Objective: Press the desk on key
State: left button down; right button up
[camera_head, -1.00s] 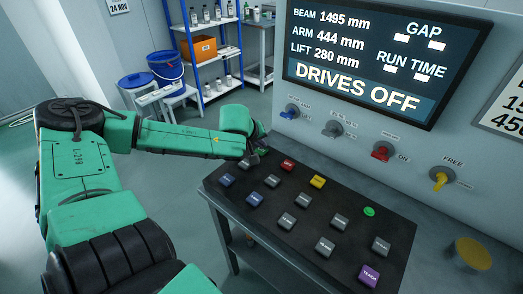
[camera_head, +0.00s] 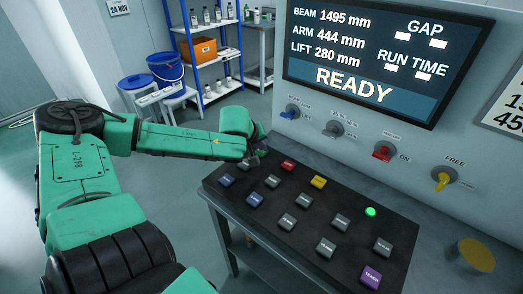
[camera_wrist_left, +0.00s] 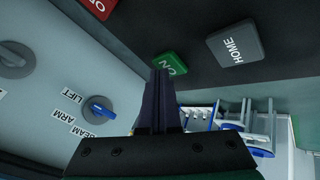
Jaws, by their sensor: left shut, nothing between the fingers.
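The green ON key (camera_wrist_left: 172,64) shows in the left wrist view, partly covered by my fingers. My left gripper (camera_wrist_left: 162,76) is shut and empty, its fingertips at the edge of this key; I cannot tell whether they touch it. In the head view my left gripper (camera_head: 254,157) is over the far left corner of the dark key desk (camera_head: 330,210), and it hides the green key. The screen (camera_head: 385,60) reads READY. A round green lamp (camera_head: 370,212) on the desk is lit. My right gripper is not in view.
A grey HOME key (camera_wrist_left: 234,43) and a red key (camera_wrist_left: 98,8) lie close by the green one. Red (camera_head: 288,165), yellow (camera_head: 318,181), blue, grey and purple (camera_head: 371,277) keys cover the desk. Rotary switches (camera_head: 384,151) line the panel behind.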

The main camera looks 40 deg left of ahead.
aim_at(261, 153)
pick_arm(q)
jog(key=shift+r+p, duration=0.6)
jog(key=shift+r, duration=0.25)
notch_tip(261, 153, up, 5)
jog(key=p, duration=0.4)
jog(key=shift+f, duration=0.1)
dwell(0.6)
